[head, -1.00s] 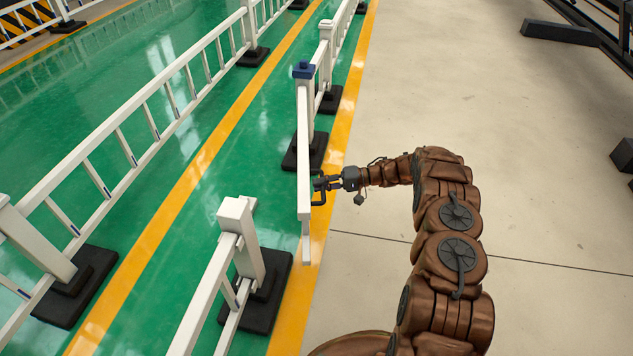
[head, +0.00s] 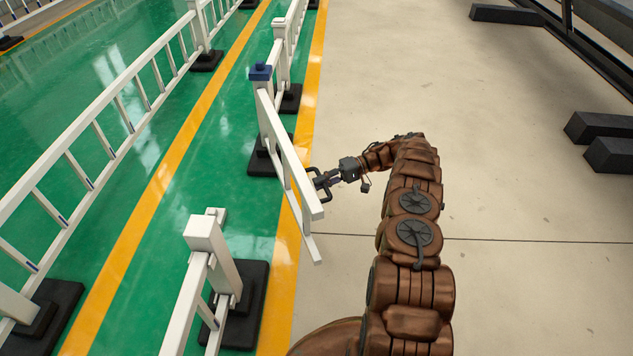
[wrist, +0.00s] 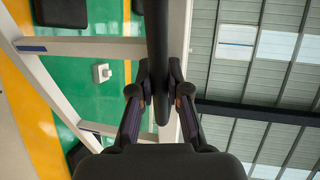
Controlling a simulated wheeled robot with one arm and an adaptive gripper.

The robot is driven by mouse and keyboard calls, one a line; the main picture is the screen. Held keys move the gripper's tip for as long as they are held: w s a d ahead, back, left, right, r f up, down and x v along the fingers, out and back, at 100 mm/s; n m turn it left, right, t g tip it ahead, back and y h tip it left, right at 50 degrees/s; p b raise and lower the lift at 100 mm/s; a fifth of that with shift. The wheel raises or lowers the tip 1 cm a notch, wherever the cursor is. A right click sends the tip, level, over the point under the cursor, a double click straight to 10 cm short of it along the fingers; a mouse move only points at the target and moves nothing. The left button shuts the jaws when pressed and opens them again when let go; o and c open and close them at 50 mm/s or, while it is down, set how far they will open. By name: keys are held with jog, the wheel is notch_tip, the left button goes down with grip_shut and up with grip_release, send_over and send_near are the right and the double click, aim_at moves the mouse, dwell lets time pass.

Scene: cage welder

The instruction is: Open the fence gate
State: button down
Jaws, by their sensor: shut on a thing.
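The white fence gate (head: 283,143) hangs from a blue-capped post (head: 260,73) in the head view. It stands partly swung out, its free end over the yellow line and the beige floor. My gripper (head: 325,182) is at the gate's right face near the free end, shut on the dark gate handle. In the wrist view the handle (wrist: 157,50) runs upright between the two fingers of my gripper (wrist: 160,90). White gate rails (wrist: 85,47) show beside it. The latch post (head: 207,240) stands apart from the gate's free end.
White fences (head: 85,125) on black bases line the green walkway at the left. Open beige floor (head: 420,90) lies to the right of the gate. Black blocks (head: 600,128) lie at the far right.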

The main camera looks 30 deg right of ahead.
jog(key=shift+s+a, duration=0.1)
jog(key=shift+s, duration=0.1)
jog(key=c, duration=1.1)
grip_release()
jog(key=shift+w, duration=0.1)
jog(key=shift+c, duration=0.2)
jog(key=shift+r, duration=0.1)
